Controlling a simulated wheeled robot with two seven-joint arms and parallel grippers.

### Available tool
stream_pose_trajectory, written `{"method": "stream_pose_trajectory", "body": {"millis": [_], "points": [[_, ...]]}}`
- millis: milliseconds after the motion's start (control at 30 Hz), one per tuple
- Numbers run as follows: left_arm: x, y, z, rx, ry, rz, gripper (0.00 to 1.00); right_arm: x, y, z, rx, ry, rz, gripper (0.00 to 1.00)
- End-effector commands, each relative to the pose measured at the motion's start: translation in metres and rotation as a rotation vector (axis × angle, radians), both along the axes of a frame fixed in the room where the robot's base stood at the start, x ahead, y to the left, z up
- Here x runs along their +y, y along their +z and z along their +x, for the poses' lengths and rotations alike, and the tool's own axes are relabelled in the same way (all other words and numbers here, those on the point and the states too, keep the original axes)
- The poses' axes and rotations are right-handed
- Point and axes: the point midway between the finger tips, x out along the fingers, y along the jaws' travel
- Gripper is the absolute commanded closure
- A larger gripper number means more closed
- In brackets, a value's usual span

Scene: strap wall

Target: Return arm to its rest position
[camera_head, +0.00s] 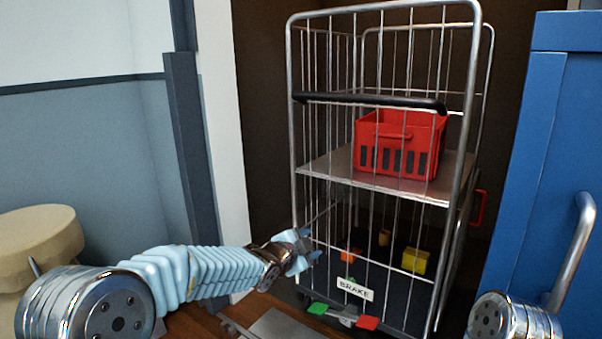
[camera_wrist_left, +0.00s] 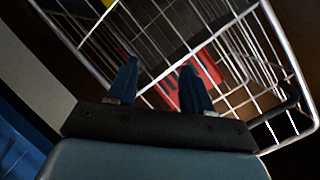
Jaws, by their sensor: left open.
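My left arm comes in from the left in the head view, and its gripper (camera_head: 306,248) is at the lower left side of the wire roll cage (camera_head: 373,184). In the left wrist view the two dark blue fingers of the left gripper (camera_wrist_left: 159,88) stand apart with nothing between them. The cage's wires lie beyond the fingers; I cannot tell whether they touch. A part of my right arm shows at the lower right of the head view, but its gripper is out of view.
A red crate (camera_head: 402,144) sits on the cage's shelf. Small yellow (camera_head: 415,261) and orange items lie on the cage floor. A BRAKE sign (camera_head: 355,289) hangs above green and red pedals. A blue cabinet (camera_head: 562,150) stands right; a beige round-topped object (camera_head: 40,235) stands left.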

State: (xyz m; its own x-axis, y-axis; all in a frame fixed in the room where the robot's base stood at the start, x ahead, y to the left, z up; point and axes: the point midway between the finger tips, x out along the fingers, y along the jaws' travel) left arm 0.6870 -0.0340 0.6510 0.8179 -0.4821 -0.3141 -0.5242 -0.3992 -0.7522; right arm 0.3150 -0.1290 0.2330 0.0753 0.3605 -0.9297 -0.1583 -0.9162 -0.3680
Motion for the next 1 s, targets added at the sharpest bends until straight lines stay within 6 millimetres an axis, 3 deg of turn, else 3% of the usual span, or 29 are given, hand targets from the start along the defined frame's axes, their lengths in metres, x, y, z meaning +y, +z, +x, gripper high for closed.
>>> {"method": "stream_pose_trajectory", "body": {"millis": [33, 100, 267, 400, 500, 600, 733, 867, 1000], "points": [[0.014, -0.037, -0.004, 0.103, 0.039, -0.033, 0.50, 0.000, 0.007, 0.000, 0.000, 0.001, 0.001, 1.00], [0.033, -0.089, -0.017, 0.247, 0.102, -0.093, 0.50, 0.001, 0.012, 0.000, 0.000, 0.002, 0.001, 1.00], [0.075, -0.197, -0.069, 0.577, 0.283, -0.236, 0.50, 0.002, 0.023, -0.001, 0.001, 0.005, 0.002, 1.00], [0.109, -0.276, -0.140, 0.866, 0.486, -0.367, 0.50, 0.003, 0.034, -0.002, 0.001, 0.007, 0.004, 1.00], [0.128, -0.318, -0.205, 1.068, 0.654, -0.458, 0.50, 0.004, 0.041, -0.002, 0.001, 0.008, 0.005, 1.00], [0.141, -0.344, -0.268, 1.245, 0.821, -0.537, 0.50, 0.004, 0.047, -0.003, 0.002, 0.010, 0.005, 1.00], [0.148, -0.359, -0.333, 1.409, 0.997, -0.607, 0.50, 0.005, 0.053, -0.003, 0.002, 0.011, 0.006, 1.00], [0.150, -0.362, -0.368, 1.493, 1.094, -0.640, 0.50, 0.005, 0.055, -0.003, 0.002, 0.012, 0.007, 1.00], [0.151, -0.363, -0.376, 1.513, 1.122, -0.649, 0.50, 0.005, 0.055, -0.003, 0.002, 0.012, 0.007, 1.00]]}}
